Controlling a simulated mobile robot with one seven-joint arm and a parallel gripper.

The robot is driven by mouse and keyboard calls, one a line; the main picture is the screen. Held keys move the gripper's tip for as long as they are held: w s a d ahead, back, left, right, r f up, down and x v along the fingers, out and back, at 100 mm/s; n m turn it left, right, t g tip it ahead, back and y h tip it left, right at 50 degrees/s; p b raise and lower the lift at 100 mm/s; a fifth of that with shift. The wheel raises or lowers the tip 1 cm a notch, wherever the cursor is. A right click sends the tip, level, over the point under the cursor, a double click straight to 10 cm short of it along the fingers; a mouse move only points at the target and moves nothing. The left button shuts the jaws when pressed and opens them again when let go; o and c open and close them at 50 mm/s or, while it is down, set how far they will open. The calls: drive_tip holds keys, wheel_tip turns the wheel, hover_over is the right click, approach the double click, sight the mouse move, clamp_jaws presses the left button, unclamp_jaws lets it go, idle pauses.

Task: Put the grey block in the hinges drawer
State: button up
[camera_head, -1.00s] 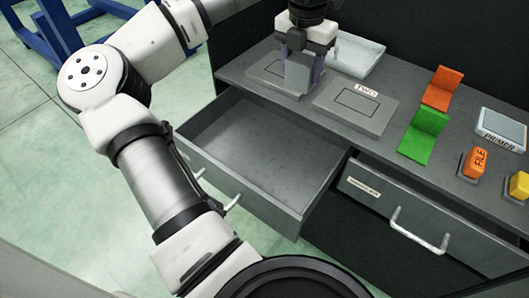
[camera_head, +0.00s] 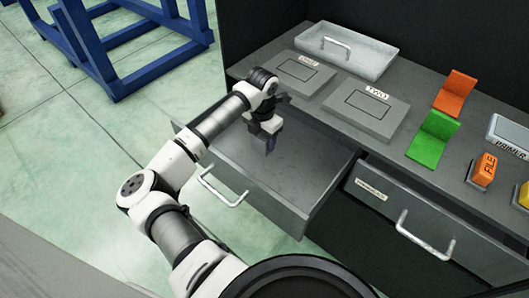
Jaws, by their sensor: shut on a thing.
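My gripper (camera_head: 270,148) points down over the open left drawer (camera_head: 318,185), near its back left part. It is shut on a small grey block, which is mostly hidden by the fingers and hard to make out at this size. The drawer is pulled well out and its visible floor is bare. No label is readable on its front, so I cannot tell its name from this view.
A second drawer (camera_head: 402,226) on the right is nearly shut, its label too small to read.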

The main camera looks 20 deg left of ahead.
sight(263, 150)
wheel_tip(263, 150, down, 6)
drive_tip(key=shift+r+b, duration=0.1)
drive_tip(key=shift+b, duration=1.15)
drive_tip(key=o, duration=1.1)
wheel_tip(263, 150, up, 12)
drive_tip(key=shift+r+b, duration=0.1)
drive_tip(key=shift+b, duration=0.7)
